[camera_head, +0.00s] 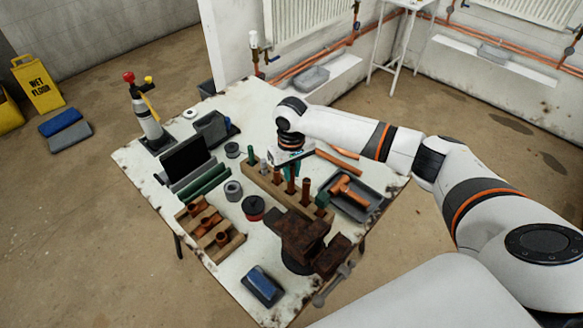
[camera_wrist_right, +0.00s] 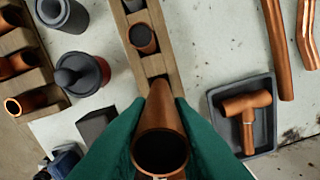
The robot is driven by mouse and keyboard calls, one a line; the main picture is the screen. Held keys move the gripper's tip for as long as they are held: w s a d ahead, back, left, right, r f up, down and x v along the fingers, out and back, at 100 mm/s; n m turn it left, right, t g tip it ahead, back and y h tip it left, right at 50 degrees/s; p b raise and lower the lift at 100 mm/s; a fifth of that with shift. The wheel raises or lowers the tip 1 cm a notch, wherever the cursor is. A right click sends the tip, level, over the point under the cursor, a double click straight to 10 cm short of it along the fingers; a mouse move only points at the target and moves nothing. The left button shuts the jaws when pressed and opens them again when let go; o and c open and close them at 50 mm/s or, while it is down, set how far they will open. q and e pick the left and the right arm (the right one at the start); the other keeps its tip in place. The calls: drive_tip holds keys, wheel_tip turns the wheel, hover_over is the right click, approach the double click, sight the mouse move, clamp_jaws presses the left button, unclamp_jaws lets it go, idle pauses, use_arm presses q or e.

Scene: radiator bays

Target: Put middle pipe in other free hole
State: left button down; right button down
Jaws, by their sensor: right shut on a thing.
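My right gripper (camera_head: 291,172) comes down from above over the wooden rack (camera_head: 268,189), which holds a row of upright pipes. In the right wrist view, its green fingers (camera_wrist_right: 160,150) are shut on a copper pipe (camera_wrist_right: 160,135), seen nearly end-on. The held pipe (camera_head: 291,183) stands about upright at the rack; whether its lower end is in a hole is hidden. Another copper pipe (camera_head: 277,177) stands to its left and one (camera_head: 305,190) to its right. In the wrist view, the rack (camera_wrist_right: 154,66) runs up from the held pipe to a shorter copper pipe (camera_wrist_right: 143,38). My left gripper is out of view.
A grey tray (camera_head: 377,207) with a copper tee fitting (camera_head: 349,188) lies right of the rack. A rusty vise (camera_head: 301,236) stands in front. A wooden holder with copper fittings (camera_head: 222,240), a red-and-black round object (camera_head: 253,207) and grey cylinders (camera_head: 233,190) lie to the left.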

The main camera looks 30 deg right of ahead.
drive_tip(key=shift+f, duration=0.25)
drive_tip(key=shift+f+b, duration=0.45)
drive_tip(key=shift+f, duration=0.9)
drive_tip(key=shift+f, duration=0.15)
drive_tip(key=shift+f, duration=0.35)
drive_tip(key=c, duration=1.2)
unclamp_jaws()
drive_tip(key=shift+c, duration=0.2)
